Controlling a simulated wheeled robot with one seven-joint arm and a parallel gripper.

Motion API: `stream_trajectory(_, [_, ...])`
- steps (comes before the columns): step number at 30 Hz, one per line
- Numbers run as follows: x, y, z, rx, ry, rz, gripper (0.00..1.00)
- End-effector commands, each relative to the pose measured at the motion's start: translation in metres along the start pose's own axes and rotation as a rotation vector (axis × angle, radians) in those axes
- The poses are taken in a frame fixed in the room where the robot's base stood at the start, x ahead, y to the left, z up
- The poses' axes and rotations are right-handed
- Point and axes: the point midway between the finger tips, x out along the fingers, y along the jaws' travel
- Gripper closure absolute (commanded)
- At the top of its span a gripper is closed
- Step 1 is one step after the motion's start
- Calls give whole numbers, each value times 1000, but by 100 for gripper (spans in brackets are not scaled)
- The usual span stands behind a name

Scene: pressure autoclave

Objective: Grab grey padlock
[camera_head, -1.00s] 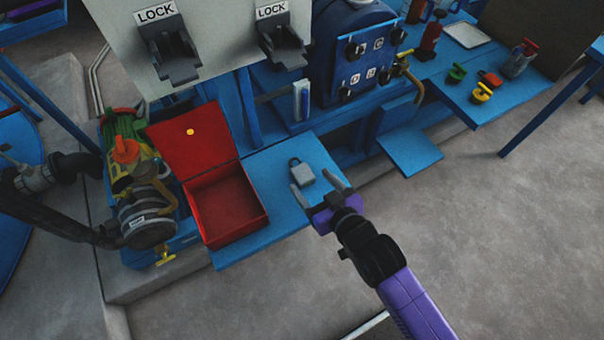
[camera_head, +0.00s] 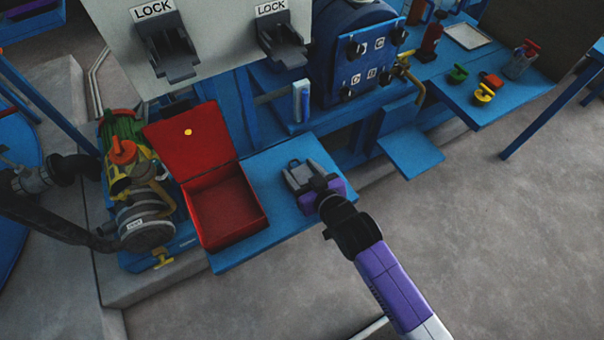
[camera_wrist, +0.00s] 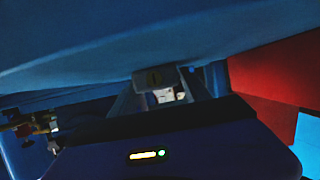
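The grey padlock (camera_head: 296,172) lies on the blue shelf beside the open red box. Its dark shackle shows at the far end, away from my gripper. My gripper (camera_head: 304,178) is low over the shelf with its fingers on either side of the padlock body. In the wrist view the padlock (camera_wrist: 155,78) shows between the tips of my gripper (camera_wrist: 158,92). Whether the fingers press on the padlock or stand slightly apart from it cannot be told. The fingers and purple palm hide part of its body.
The open red box (camera_head: 262,224) stands just left of the padlock. A grey panel (camera_head: 218,30) with two LOCK holders overhangs behind. The blue chamber (camera_head: 352,52) is behind right, with a small blue ledge (camera_head: 412,158). Coloured knobs (camera_head: 484,94) lie on the right table.

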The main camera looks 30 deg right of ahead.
Motion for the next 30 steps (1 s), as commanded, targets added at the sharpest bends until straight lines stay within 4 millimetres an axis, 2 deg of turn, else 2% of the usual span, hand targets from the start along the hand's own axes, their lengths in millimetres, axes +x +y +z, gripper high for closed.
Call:
stream_trajectory(1, [0,0,0,0,0,0,57])
stream_trajectory(6, [0,0,0,0,0,0,90])
stream_trajectory(8, [0,0,0,0,0,0,100])
stream_trajectory(20, [-3,0,-8,0,1,0,100])
stream_trajectory(26, [-14,0,-36,0,5,0,100])
stream_trajectory(30, [-28,0,-68,0,6,0,100])
